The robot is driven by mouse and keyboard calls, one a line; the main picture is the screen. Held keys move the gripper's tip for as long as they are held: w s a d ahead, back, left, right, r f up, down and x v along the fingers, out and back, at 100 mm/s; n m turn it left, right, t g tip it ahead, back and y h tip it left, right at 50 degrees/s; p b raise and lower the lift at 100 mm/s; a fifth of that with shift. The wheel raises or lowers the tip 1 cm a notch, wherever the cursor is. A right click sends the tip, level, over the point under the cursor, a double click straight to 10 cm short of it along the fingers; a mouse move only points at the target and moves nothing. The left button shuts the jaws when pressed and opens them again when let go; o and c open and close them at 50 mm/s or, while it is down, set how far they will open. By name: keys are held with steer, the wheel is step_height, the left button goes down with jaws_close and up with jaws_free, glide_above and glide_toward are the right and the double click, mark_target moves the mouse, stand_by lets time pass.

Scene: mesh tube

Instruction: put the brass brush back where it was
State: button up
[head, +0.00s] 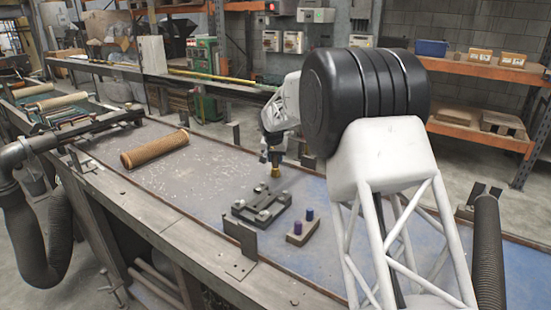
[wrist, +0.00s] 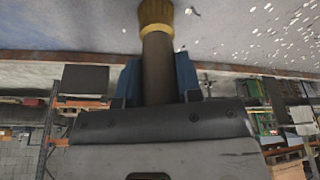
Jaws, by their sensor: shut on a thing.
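My gripper (head: 272,155) is above the bench, behind the dark clamp fixture in the head view. It is shut on the brass brush (head: 276,171), whose brass end hangs below the jaws, clear of the bench top as far as I can tell. In the wrist view the brush (wrist: 156,62) has a dark round handle between two blue fingers (wrist: 157,78), with a brass collar and bristle end pointing away from the gripper. A small block (head: 302,233) with a purple and a blue peg stands on the bench, right of the fixture.
The dark clamp fixture (head: 262,207) sits mid-bench. A brown mesh tube (head: 155,149) lies at the left on the blue-grey bench top (head: 215,165). Upright metal brackets stand along the bench edges, one (head: 240,236) at the near edge. Bench between tube and fixture is clear.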

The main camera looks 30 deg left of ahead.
steer(key=shift+f, duration=0.1)
steer(key=o, duration=1)
steer(key=v, duration=1.2)
stand_by(0.5)
